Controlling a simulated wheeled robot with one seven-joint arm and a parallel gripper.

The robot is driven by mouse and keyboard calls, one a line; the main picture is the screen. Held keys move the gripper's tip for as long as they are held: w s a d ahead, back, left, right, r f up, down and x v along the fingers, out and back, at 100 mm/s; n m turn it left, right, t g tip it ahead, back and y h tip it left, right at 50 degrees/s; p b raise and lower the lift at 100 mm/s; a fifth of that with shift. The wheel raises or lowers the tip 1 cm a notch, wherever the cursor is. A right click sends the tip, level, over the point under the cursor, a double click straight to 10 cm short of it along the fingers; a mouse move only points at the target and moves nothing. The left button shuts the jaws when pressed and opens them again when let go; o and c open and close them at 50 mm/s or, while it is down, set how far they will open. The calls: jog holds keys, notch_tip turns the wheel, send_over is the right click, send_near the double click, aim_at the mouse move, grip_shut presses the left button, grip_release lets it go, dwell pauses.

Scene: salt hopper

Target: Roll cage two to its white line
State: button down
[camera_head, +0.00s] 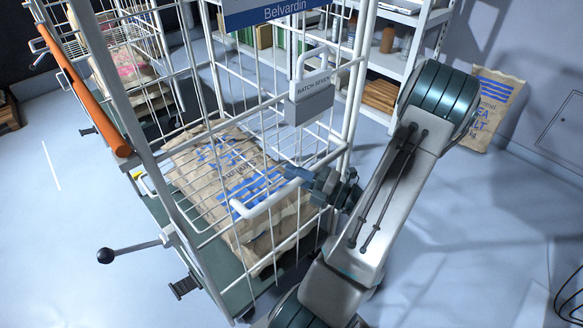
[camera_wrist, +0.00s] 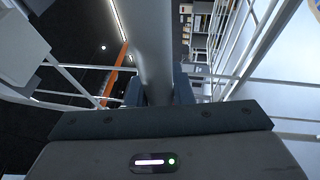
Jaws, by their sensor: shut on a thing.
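A white wire roll cage (camera_head: 195,235) stands in front of me, with a blue sign (camera_head: 285,12) reading "Belvardin". No cage number is readable. A grey padlock-shaped tag (camera_head: 310,98) reading "BATCH SEVEN" hangs on its mesh. Printed paper sacks (camera_head: 215,165) lie on its green base. My gripper (camera_head: 298,174) is shut on the cage's white handle (camera_head: 262,208), at its near side. In the wrist view the pale round bar (camera_wrist: 150,45) of the handle runs between my fingers (camera_wrist: 160,92). A short white line (camera_head: 51,165) is on the floor at the left.
Another cage with sacks (camera_head: 125,65) stands behind, at upper left. An orange bar (camera_head: 78,90) and a black-knobbed lever (camera_head: 130,250) are at the near cage's left. Shelving (camera_head: 395,62) and a leaning sack (camera_head: 490,108) stand behind. Floor at left looks clear.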

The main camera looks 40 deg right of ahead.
jog(key=shift+s, duration=0.2)
jog(key=c, duration=1.3)
grip_release()
jog(key=shift+w, duration=0.25)
jog(key=b+v, duration=0.1)
jog(key=v, duration=1.3)
jog(key=shift+f, duration=0.1)
